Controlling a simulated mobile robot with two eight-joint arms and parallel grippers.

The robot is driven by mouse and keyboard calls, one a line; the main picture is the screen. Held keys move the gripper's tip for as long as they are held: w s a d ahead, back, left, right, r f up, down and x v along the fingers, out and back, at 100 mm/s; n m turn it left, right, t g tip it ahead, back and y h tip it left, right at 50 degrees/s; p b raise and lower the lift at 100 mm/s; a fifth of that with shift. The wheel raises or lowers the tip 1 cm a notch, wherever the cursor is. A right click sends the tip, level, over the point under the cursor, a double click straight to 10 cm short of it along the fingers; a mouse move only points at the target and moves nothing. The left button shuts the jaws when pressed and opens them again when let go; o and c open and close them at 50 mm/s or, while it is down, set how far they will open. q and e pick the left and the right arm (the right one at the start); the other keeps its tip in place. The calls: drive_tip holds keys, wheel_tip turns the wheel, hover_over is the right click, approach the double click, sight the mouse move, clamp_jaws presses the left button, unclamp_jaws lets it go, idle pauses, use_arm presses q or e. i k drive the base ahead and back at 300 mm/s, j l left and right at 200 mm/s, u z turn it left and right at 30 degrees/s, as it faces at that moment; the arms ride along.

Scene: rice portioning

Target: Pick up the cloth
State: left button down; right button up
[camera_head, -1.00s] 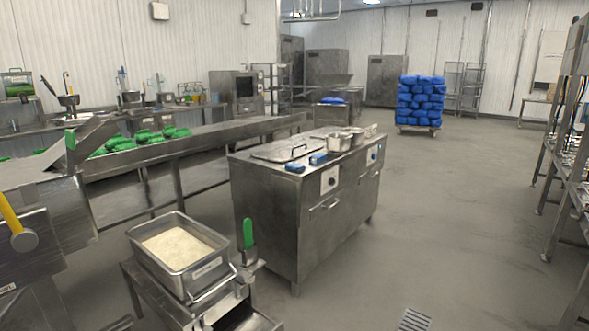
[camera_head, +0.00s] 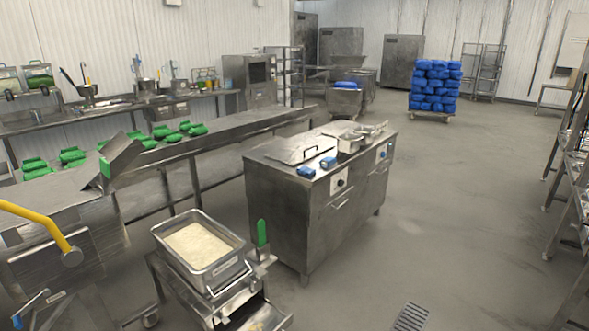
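Two small blue items lie on the near edge of the steel counter top, a left blue item (camera_head: 307,172) and a right blue item (camera_head: 328,163). They are too small for me to tell whether either is a folded cloth. No other thing in view is clearly a cloth. The steel counter (camera_head: 290,205) stands in the middle of the view with a handled lid (camera_head: 300,150) on top. Neither of my grippers is in view.
A steel pan of rice (camera_head: 243,268) sits on a stand at the front, with a green-handled tool (camera_head: 262,234) beside it. A conveyor (camera_head: 225,135) with green packs runs behind at left. A stack of blue bags (camera_head: 435,88) stands far back. The floor (camera_head: 450,210) at right is clear.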

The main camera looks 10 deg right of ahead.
sight(304, 171)
drive_tip(key=i+l+u, duration=0.1)
drive_tip(key=u, duration=0.25)
drive_tip(key=i+l+u, duration=0.15)
drive_tip(key=u, duration=0.25)
drive_tip(key=i+l+u, duration=0.1)
drive_tip(key=u, duration=0.25)
drive_tip(key=i+l+u, duration=0.15)
drive_tip(key=l, duration=0.2)
drive_tip(key=l+u, duration=0.15)
drive_tip(key=l, duration=0.25)
drive_tip(key=i+l+u, duration=0.15)
drive_tip(key=l, duration=0.25)
drive_tip(key=i+l+u, duration=0.1)
drive_tip(key=l, duration=0.4)
drive_tip(key=l+u, duration=0.15)
drive_tip(key=l, duration=0.4)
drive_tip(key=i+l, duration=0.1)
drive_tip(key=l, duration=0.55)
drive_tip(key=i+l, duration=0.1)
drive_tip(key=l, duration=1.25)
drive_tip(key=i+l, duration=0.15)
drive_tip(key=l, duration=0.55)
